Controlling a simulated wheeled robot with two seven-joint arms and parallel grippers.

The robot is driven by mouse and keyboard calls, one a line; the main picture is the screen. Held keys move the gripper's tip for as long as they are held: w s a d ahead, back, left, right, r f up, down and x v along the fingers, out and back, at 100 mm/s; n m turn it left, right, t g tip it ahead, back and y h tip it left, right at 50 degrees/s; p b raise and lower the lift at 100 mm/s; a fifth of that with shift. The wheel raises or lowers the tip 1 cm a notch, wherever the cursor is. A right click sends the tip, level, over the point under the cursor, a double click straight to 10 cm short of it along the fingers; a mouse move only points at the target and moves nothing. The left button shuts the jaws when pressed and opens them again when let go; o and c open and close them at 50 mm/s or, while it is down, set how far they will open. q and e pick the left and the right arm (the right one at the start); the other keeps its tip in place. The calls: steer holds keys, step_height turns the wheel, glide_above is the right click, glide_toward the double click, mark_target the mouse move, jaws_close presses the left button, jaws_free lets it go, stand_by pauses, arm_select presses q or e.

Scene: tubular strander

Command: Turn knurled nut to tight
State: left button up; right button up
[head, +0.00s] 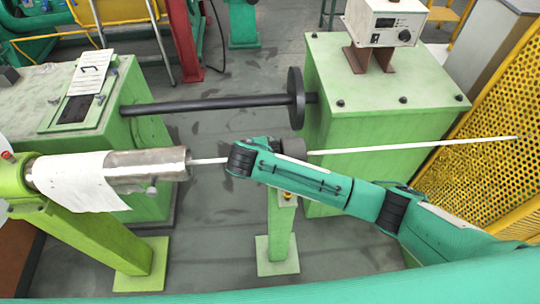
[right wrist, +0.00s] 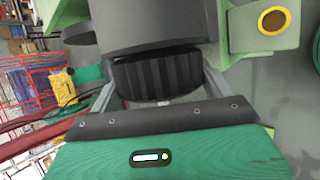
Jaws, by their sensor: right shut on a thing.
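In the right wrist view, a black knurled nut (right wrist: 158,77) with coarse ridges sits against a larger smooth dark cylinder (right wrist: 150,25). My right gripper (right wrist: 161,84) is shut on the nut, with one grey finger on each side of it. In the head view, the dark cylinder (head: 292,147) shows just above my right arm, on top of a green post (head: 281,228). My right arm hides the nut and the gripper's fingers there. My left gripper is in neither view.
A thin white rod (head: 420,146) runs right from the cylinder to a yellow perforated guard (head: 490,135). A steel tube (head: 150,163) on a green stand is at left. A black shaft with a disc (head: 296,98) joins two green machine housings behind.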

steer(key=shift+m+t, duration=0.3)
steer(key=shift+t, duration=0.7)
steer(key=o, duration=0.9)
steer(key=shift+s, duration=0.1)
